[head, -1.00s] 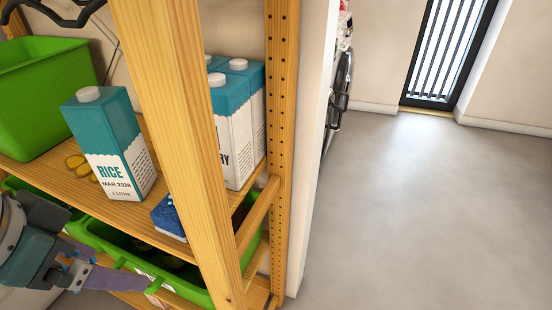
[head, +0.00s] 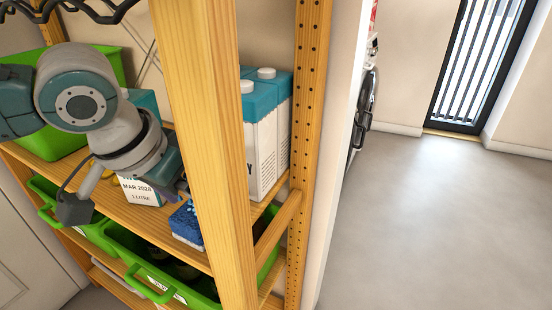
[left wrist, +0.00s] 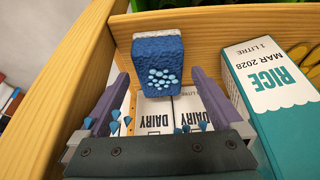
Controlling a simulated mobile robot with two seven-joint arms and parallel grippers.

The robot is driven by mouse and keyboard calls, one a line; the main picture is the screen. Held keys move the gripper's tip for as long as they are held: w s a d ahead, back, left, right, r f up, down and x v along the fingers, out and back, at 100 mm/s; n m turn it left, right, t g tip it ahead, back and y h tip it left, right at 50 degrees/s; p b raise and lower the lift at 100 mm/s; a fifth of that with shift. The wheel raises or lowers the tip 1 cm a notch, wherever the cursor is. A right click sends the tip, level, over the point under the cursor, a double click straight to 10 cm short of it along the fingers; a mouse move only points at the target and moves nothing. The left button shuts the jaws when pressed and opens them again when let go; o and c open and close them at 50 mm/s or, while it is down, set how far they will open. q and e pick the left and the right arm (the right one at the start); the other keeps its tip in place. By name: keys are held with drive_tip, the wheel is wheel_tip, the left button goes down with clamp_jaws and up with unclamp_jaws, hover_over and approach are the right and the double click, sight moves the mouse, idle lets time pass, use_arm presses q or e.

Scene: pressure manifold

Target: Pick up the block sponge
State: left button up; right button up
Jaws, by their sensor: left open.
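The block sponge (head: 187,224) is blue with a white layer and pale blue dots on one face. It sits at the front of the middle wooden shelf (head: 112,198), left of the thick upright post. In the left wrist view the sponge (left wrist: 158,62) lies in front of my open left gripper (left wrist: 159,78), lined up between its two fingers. Gaps show on both sides. In the head view my left wrist hangs over the shelf just left of the sponge, and the fingers are mostly hidden. My right gripper is not in view.
A teal-and-white rice carton (left wrist: 268,85) stands beside the sponge; my arm partly hides it in the head view. Dairy cartons (head: 262,135) stand behind the post (head: 205,130). Green bins (head: 150,268) sit on the shelf below. Open floor lies right.

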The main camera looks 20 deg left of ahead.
use_arm(q)
drive_tip(key=b+x, duration=0.1)
drive_tip(key=x, duration=0.2)
drive_tip(key=shift+f, duration=0.35)
drive_tip(key=shift+c, duration=0.2)
drive_tip(key=shift+r, duration=0.1)
drive_tip(key=c, duration=1.3)
